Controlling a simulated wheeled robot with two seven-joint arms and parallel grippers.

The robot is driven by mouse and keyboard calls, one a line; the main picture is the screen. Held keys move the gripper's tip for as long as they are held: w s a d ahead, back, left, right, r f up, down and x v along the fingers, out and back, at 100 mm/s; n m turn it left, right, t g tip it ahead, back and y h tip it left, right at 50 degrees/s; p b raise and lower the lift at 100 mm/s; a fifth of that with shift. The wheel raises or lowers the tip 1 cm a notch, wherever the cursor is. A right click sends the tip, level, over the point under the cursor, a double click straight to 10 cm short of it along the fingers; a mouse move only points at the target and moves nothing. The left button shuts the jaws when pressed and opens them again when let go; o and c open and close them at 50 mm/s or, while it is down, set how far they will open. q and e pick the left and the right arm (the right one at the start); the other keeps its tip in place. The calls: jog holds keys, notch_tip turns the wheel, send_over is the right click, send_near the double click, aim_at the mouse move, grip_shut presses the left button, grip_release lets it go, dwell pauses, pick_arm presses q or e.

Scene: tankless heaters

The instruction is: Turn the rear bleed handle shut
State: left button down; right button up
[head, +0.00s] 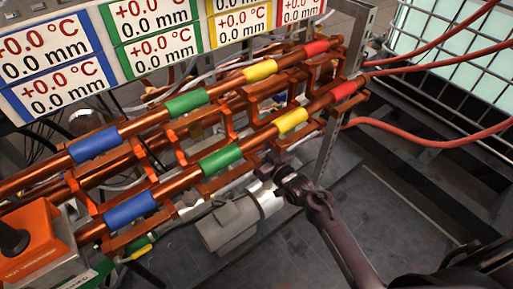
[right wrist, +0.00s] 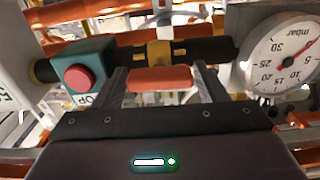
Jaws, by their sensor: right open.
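My right gripper (head: 274,166) reaches in from the lower right of the head view, beside the lower copper pipe with the green and yellow bands. In the right wrist view its two fingers (right wrist: 162,84) are spread apart. An orange-red bar, which looks like a bleed handle (right wrist: 160,79), lies across the space between the fingers, below a yellow collar (right wrist: 158,54) on a dark pipe. I cannot tell whether the fingers touch it, or whether it is the rear one. No handle can be made out in the head view. My left gripper is not in view.
A teal box with a red button (right wrist: 78,77) is left of the fingers, and a round mbar gauge (right wrist: 286,66) is right. A grey cylinder (head: 228,224) lies below the pipes. Red hoses (head: 440,138) run at the right. An orange box (head: 30,245) stands lower left.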

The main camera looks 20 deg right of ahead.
jog(key=c, duration=0.7)
jog(key=shift+m+p, duration=0.45)
jog(key=shift+m, duration=0.35)
jog(key=m+p, duration=0.2)
jog(key=m, duration=0.2)
jog(key=m+p, duration=0.2)
jog(key=m, duration=0.4)
jog(key=shift+d+m+p, duration=0.15)
jog(key=shift+m+p, duration=0.15)
jog(key=m, duration=0.1)
jog(key=m+p, duration=0.1)
jog(key=m, duration=0.3)
jog(key=shift+f+p, duration=0.25)
jog(key=shift+p, duration=0.1)
jog(key=shift+m, duration=0.3)
